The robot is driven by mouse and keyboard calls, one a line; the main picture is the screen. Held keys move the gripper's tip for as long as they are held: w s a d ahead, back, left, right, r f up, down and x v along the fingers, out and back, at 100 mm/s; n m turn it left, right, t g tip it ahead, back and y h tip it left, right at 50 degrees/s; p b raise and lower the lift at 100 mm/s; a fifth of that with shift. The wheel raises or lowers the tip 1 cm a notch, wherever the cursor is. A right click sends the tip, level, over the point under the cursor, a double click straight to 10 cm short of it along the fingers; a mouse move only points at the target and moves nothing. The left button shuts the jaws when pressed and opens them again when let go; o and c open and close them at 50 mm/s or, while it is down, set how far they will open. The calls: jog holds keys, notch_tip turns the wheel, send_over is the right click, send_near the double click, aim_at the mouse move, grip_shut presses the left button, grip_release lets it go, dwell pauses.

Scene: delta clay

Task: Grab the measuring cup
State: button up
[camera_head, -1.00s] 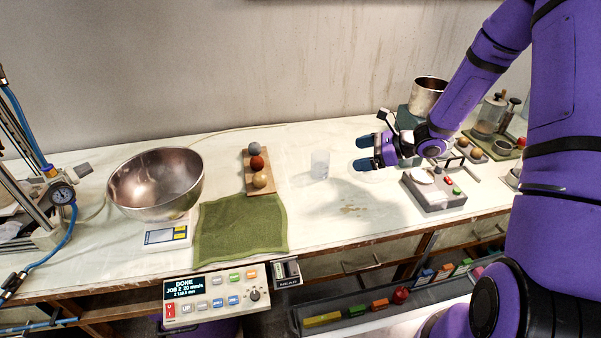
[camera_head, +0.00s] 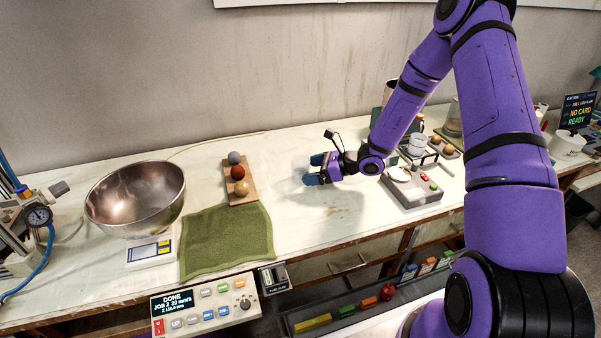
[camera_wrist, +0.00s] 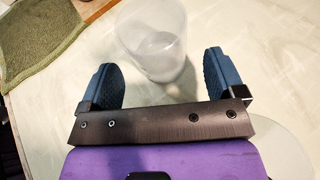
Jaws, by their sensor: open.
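The measuring cup (camera_wrist: 152,38) is a clear, see-through cup standing on the pale table. In the wrist view it is just ahead of my gripper (camera_wrist: 160,82), in line with the gap between the two blue fingers. Its near lower edge reaches about the finger gap, and I cannot tell how far it is between them. My gripper is open and nothing is clasped. In the head view my gripper (camera_head: 313,170) is low over the table, pointing left. The cup is very faint there, around the fingertips, and partly hidden.
A green cloth (camera_head: 227,240) and a board (camera_head: 240,181) with three balls lie to the left. A metal bowl (camera_head: 136,197) sits on a scale (camera_head: 150,250). Bare table lies in front of my gripper.

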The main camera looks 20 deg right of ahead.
aim_at(302, 164)
jog(key=x, duration=0.3)
jog(key=shift+w+a+f, duration=0.15)
jog(key=shift+a+f, duration=0.1)
jog(key=c, duration=1.1)
jog(key=shift+o, duration=0.2)
jog(key=shift+r, duration=0.25)
jog(key=shift+r, duration=1.45)
jog(key=shift+s+d+r, duration=0.25)
jog(key=shift+s+d, duration=0.65)
jog(key=shift+s, duration=1.55)
jog(key=shift+s+d+r, duration=0.3)
jog(key=shift+s+d, duration=0.6)
jog(key=shift+s, duration=1.55)
jog(key=shift+s+d+r, duration=0.25)
jog(key=shift+s+d, duration=0.65)
jog(key=shift+s, duration=1.6)
jog(key=shift+s, duration=0.1)
